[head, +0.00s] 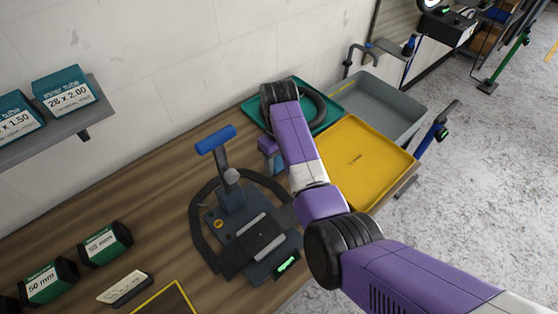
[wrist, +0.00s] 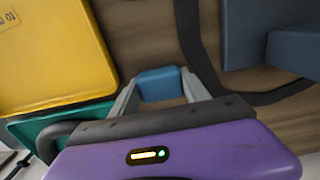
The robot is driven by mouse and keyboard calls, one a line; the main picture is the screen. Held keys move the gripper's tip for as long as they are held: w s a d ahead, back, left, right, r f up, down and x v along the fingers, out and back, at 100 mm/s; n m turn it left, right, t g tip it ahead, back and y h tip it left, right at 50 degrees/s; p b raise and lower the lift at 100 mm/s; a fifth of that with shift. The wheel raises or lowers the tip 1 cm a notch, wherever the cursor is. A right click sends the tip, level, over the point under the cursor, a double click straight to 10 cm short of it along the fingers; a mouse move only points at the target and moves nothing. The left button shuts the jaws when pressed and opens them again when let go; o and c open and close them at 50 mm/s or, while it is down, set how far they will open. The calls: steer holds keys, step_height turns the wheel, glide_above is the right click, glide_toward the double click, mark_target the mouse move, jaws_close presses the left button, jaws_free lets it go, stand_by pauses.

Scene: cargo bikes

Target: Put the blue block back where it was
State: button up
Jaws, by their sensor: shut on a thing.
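The blue block (wrist: 160,84) is between the two grey fingers of my gripper (wrist: 161,90) in the wrist view. The fingers are shut on its sides. In the head view my gripper (head: 272,157) points down over the wooden bench, between the black-framed stand and the trays. My arm hides part of this area, and the block is hard to make out there. Whether the block touches the bench cannot be told.
A yellow tray (head: 362,158), a grey bin (head: 388,100) and a teal tray (head: 257,109) lie right of and behind my gripper. A stand with a blue handle (head: 216,139) is close on the left. Dark green boxes (head: 105,244) sit at front left.

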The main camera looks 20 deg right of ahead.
mark_target(279, 160)
steer(key=o, duration=1.3)
steer(key=shift+f, duration=0.1)
steer(key=shift+r+p, duration=0.9)
steer(key=shift+r, duration=5.3)
